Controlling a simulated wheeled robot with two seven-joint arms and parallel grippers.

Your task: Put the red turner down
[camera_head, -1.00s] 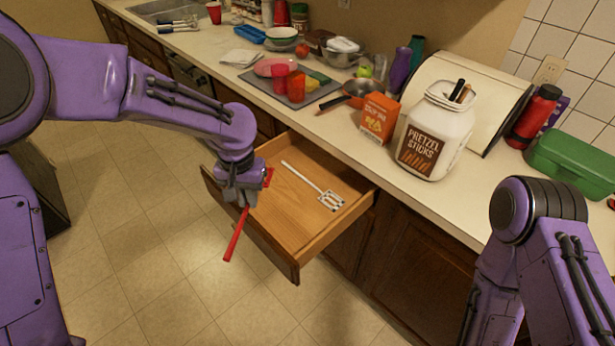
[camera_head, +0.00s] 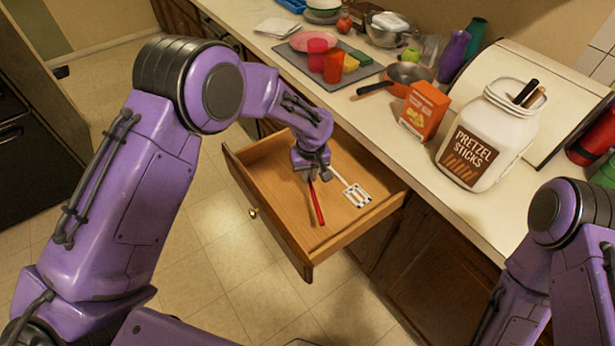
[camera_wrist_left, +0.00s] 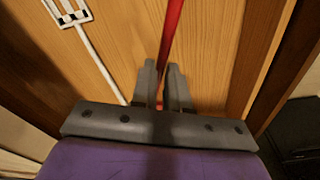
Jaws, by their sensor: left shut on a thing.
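The red turner (camera_head: 317,205) is in my left gripper (camera_head: 311,176), over the inside of the open wooden drawer (camera_head: 270,190). In the left wrist view my left gripper (camera_wrist_left: 162,88) is shut on the red handle (camera_wrist_left: 171,32), which runs away from the fingers above the drawer's wood floor. The turner's other end is hidden by the gripper and wrist. Whether the handle touches the drawer floor I cannot tell. A white slotted turner (camera_head: 356,195) lies in the drawer just right of my left gripper. My right gripper is out of view.
The counter above the drawer holds a pretzel sticks jar (camera_head: 487,135), an orange box (camera_head: 425,110), a pan (camera_head: 408,76) and a grey mat (camera_head: 292,70) with cups. The drawer's front left part is bare.

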